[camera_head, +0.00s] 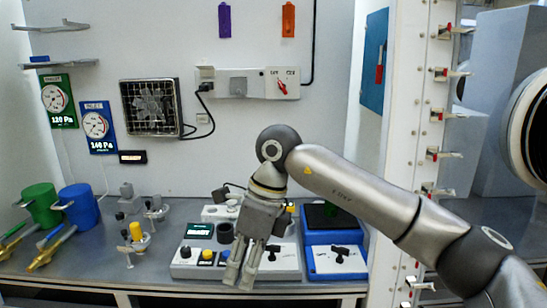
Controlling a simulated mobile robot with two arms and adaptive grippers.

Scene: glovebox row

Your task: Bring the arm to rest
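My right arm comes in from the right edge and bends down at the elbow. My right gripper (238,282) points down in front of the grey control box (185,268) on the bench. Its two fingers are a little apart with nothing seen between them. The gripper and wrist hide part of the control box. I cannot tell whether the fingertips touch it. My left gripper is not in view.
A blue-based unit (308,262) stands right of the control box. A white perforated post (407,130) rises at right. Small fittings (136,236) stand on the bench (90,270).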

